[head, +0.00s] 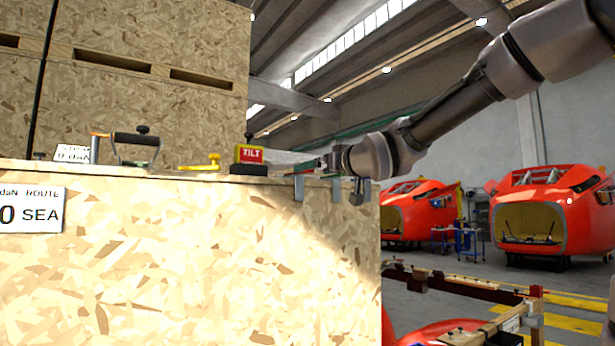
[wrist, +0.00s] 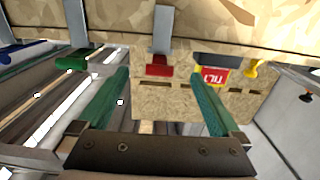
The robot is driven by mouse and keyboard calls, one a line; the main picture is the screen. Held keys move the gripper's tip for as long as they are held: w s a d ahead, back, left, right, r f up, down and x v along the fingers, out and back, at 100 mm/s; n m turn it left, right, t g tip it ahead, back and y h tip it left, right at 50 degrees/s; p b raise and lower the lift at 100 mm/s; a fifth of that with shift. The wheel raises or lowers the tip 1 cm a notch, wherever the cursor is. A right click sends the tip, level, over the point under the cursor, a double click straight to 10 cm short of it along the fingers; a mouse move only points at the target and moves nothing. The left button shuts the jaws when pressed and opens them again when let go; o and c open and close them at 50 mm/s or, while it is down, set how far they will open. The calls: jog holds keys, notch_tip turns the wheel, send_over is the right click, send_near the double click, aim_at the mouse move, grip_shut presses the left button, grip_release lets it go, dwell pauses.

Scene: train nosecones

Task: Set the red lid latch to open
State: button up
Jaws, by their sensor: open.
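The red lid latch (wrist: 158,68) is a small red block at the end of a grey metal strap (wrist: 162,30) in the wrist view. It lies between my gripper's (wrist: 161,76) two green fingers, with a gap on each side. The fingers are open and hold nothing. Whether the fingertips are level with the latch in depth is hard to tell. In the head view my gripper (head: 335,162) is at the right end of the wooden crate's top edge (head: 240,181); the red latch cannot be made out clearly there.
A green latch (wrist: 74,62) and a blue one (wrist: 10,52) lie left in the wrist view. The tilt indicator box (head: 251,154) stands on the crate left of my gripper, with a yellow handle (head: 205,163) and black handle (head: 137,139) farther left. Grey hooks (head: 299,187) hang over the edge.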

aim_at(297, 174)
jog(key=x, duration=1)
jog(key=shift+f, duration=0.1)
grip_shut()
